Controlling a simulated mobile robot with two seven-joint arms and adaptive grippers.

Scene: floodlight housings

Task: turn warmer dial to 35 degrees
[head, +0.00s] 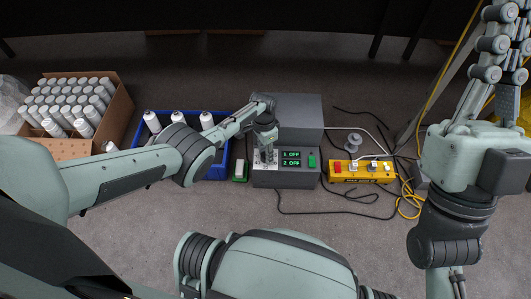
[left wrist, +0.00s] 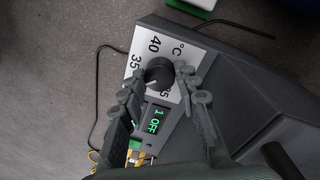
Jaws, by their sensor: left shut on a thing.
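The warmer (head: 298,108) is a grey box with a lower front panel in the middle of the head view. Its green displays read "1 OFF" and "2 OFF". My left gripper (head: 265,148) reaches down over the pale scale plate at the panel's left. In the left wrist view, the black round dial (left wrist: 158,71) sits between the two fingers of my left gripper (left wrist: 158,88), which is shut on it. A short pale mark shows at the dial's lower edge. The scale plate (left wrist: 146,42) shows 40 and 35; another number is partly hidden.
A blue crate (head: 216,172) with white bottles stands left of the warmer, beside a small green-and-white item (head: 240,171). A cardboard box (head: 122,105) of white bottles is farther left. A yellow switch strip (head: 345,178) and loose cables lie to the right.

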